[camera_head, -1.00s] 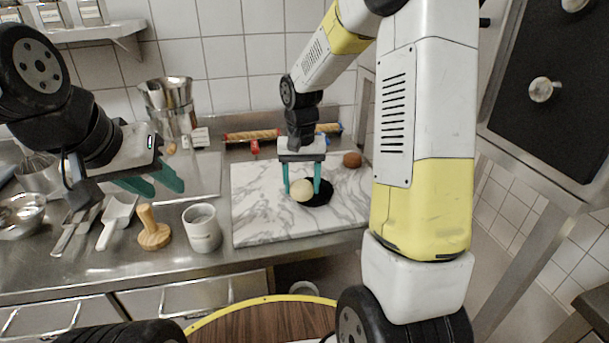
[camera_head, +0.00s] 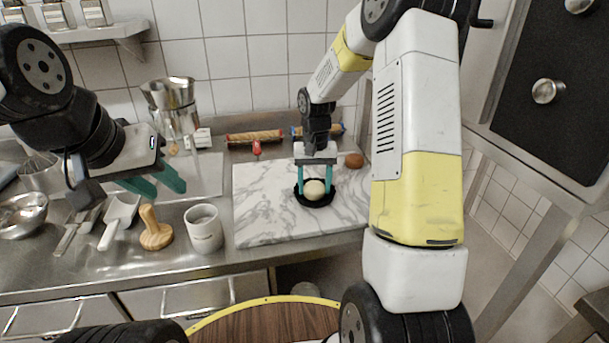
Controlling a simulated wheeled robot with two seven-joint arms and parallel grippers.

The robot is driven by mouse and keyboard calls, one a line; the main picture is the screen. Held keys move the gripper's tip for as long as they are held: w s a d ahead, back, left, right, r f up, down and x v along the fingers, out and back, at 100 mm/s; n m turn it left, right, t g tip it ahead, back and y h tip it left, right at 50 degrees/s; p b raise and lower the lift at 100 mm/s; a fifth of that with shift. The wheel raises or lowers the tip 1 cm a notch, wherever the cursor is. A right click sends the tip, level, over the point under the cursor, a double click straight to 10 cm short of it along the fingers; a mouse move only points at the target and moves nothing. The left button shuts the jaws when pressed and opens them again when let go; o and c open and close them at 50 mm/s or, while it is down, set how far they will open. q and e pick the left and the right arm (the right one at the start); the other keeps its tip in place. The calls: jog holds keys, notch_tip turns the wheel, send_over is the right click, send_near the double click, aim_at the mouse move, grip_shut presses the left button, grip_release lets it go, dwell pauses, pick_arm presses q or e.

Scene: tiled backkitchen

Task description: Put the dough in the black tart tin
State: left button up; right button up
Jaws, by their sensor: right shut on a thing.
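The dough (camera_head: 314,190) is a pale round ball between the teal fingers of my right gripper (camera_head: 315,186). My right gripper is shut on it. The black tart tin (camera_head: 309,203) lies on the marble board, and the dough appears over or inside it; I cannot tell whether the dough touches its bottom. My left gripper (camera_head: 158,183) is open and empty, raised over the left part of the steel counter.
The marble board (camera_head: 265,215) is mostly clear. A brown ball (camera_head: 354,160) lies at its back right corner. A white mug (camera_head: 203,228), a wooden press (camera_head: 155,230) and a white scoop (camera_head: 119,216) stand left. Rolling pins (camera_head: 254,137) lie behind. A steel pot (camera_head: 172,98) stands back left.

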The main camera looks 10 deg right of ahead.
aim_at(314, 192)
jog(key=o, duration=1.2)
jog(key=shift+f, duration=0.1)
notch_tip(314, 192, up, 12)
jog(key=s+r+n+t, duration=0.1)
jog(key=s+r+t, duration=0.2)
jog(key=s+r, duration=0.75)
jog(key=s+a+f+n+t+y, duration=0.1)
jog(key=s+a+t+y, duration=0.1)
jog(key=s, duration=1.2)
jog(key=shift+t, duration=0.6)
jog(key=shift+a, duration=0.1)
